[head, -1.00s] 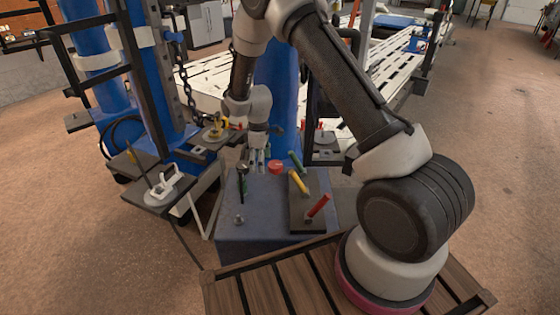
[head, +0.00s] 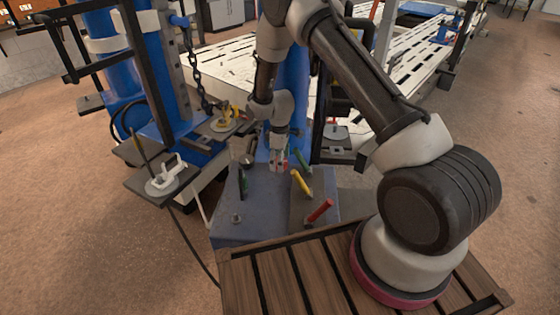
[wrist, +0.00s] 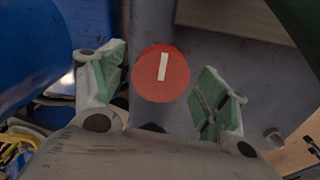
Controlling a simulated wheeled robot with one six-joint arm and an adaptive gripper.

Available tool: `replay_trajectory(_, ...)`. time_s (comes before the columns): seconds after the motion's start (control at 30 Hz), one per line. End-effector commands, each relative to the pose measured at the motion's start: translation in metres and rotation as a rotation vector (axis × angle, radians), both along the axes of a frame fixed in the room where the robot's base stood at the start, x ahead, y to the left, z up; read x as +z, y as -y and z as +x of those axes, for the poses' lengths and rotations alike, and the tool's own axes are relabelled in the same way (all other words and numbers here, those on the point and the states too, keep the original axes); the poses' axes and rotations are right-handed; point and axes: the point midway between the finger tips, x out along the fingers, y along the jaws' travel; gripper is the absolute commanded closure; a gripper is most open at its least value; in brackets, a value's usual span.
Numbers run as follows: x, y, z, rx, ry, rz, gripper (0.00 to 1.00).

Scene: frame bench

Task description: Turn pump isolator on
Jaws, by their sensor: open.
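A round red knob (wrist: 150,85) with a white bar mark shows in the wrist view, on the face of a blue-grey bench; the pictures do not show a label naming it as the pump isolator. The white bar stands nearly upright in that view, leaning slightly. My gripper (wrist: 163,66) is open, with one green-padded finger on each side of the knob. Whether the fingers touch it I cannot tell. In the head view my gripper (head: 279,163) is over the bench top (head: 262,212) and mostly hides the knob.
Green (head: 302,161), yellow (head: 301,182) and red (head: 320,211) levers stand just right of my gripper. A black-handled lever (head: 242,182) stands to its left. A white toggle clamp (head: 166,177) and a yellow-handled fitting (head: 228,121) lie farther left. A chain (head: 192,65) hangs behind.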

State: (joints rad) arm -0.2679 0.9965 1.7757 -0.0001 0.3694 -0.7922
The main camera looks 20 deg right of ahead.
Motion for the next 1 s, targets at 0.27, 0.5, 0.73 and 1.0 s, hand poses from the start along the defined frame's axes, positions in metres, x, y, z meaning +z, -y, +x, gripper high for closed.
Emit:
replay_trajectory(0.27,-0.0072,0.0,0.0001,0.0,0.0,0.0,0.26)
replay_trajectory(0.5,-0.007,0.0,0.0,0.0,0.0,0.0,0.55)
replay_trajectory(0.73,-0.0069,0.0,0.0001,-0.009,0.0,0.0,0.71)
replay_trajectory(1.0,-0.0068,0.0001,0.0004,-0.279,0.0,0.0,0.71)
